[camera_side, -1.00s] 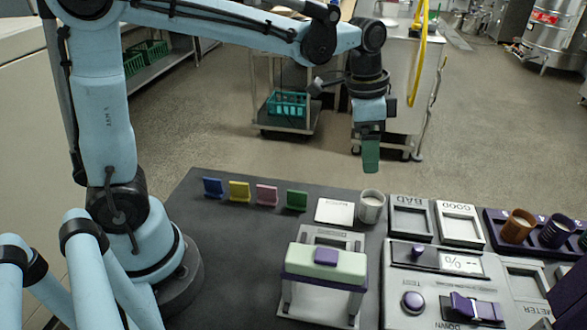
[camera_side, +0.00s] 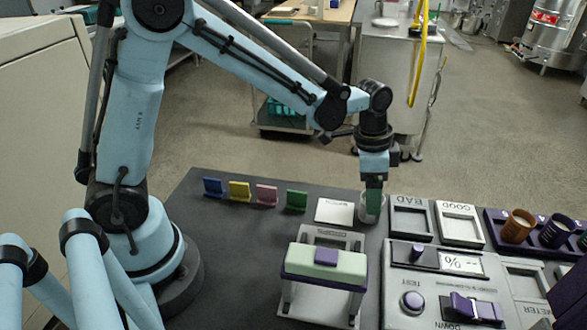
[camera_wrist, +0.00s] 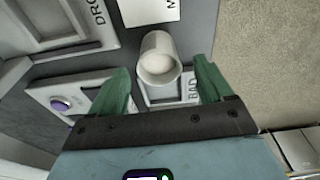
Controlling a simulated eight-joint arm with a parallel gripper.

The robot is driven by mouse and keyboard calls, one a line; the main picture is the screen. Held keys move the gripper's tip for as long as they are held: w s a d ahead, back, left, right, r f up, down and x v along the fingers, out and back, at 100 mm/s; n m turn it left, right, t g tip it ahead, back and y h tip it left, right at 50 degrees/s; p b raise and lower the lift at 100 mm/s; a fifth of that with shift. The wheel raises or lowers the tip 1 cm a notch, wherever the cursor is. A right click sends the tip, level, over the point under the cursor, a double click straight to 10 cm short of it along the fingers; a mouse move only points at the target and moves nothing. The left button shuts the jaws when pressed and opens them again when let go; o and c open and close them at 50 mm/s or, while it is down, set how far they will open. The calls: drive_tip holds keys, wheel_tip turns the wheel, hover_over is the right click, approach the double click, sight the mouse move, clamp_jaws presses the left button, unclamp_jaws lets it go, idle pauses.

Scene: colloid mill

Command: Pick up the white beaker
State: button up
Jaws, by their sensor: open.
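The white beaker (camera_side: 365,207) stands upright on the dark table, right of a small white square plate, and is partly hidden by my gripper in the side view. In the wrist view the beaker (camera_wrist: 159,58) shows its open mouth, with something pale inside. My gripper (camera_side: 374,207) points down at the beaker's place. In the wrist view my gripper (camera_wrist: 162,85) has its two green fingers spread apart, with the beaker between and a little beyond the tips. I see no clear contact between finger and beaker.
A white square plate (camera_side: 334,211) lies left of the beaker. The BAD tray (camera_side: 411,221) and GOOD tray (camera_side: 459,224) are close on its right. A press-like device (camera_side: 325,265) stands in front. Coloured cards (camera_side: 239,190) stand at the left. Brown and purple cups (camera_side: 519,227) are far right.

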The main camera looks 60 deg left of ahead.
drive_tip(key=shift+w+d+f, duration=0.1)
drive_tip(key=shift+d+f, duration=0.1)
drive_tip(key=shift+f, duration=1.2)
drive_tip(key=c, duration=1.1)
drive_tip(key=shift+r, duration=0.1)
